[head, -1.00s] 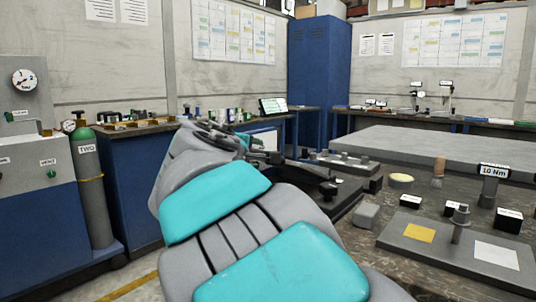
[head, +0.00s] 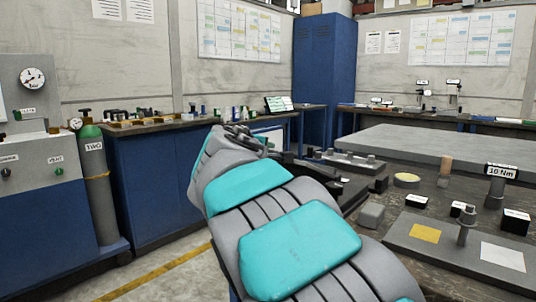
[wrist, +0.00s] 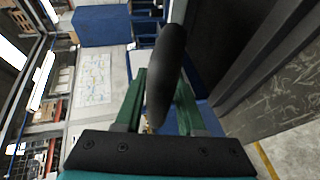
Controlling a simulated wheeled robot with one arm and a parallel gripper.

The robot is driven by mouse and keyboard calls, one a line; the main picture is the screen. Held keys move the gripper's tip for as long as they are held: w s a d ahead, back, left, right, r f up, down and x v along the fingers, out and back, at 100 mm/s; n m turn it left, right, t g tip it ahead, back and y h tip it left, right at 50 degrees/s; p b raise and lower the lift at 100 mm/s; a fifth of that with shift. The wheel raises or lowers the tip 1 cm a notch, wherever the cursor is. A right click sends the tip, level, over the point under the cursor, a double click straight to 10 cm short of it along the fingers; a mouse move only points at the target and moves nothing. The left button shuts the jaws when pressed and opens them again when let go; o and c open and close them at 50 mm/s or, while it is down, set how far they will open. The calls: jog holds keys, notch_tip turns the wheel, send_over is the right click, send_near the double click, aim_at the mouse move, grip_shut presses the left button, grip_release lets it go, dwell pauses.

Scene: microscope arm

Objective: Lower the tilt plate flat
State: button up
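My gripper (wrist: 162,82) shows in the wrist view with two green fingers closed around a thick black handle (wrist: 167,50). The handle fills the gap between the fingertips. A large dark slab (wrist: 220,40) stands right of the handle in that view; I cannot tell for sure that it is the tilt plate. In the head view my gripper (head: 245,137) is small and partly hidden behind my grey and teal arm. Dark parts of a fixture (head: 305,172) show just right of the arm, mostly hidden by it, so the plate's tilt cannot be read.
The workbench on the right holds a grey block (head: 370,215), a round yellowish disc (head: 407,180), a grey board (head: 425,252) and a 10 Nm post (head: 497,185). Floor left of my arm is clear.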

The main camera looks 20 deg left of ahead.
jog(key=shift+r, duration=0.1)
grip_shut()
jog(key=shift+r, duration=0.15)
dwell(0.8)
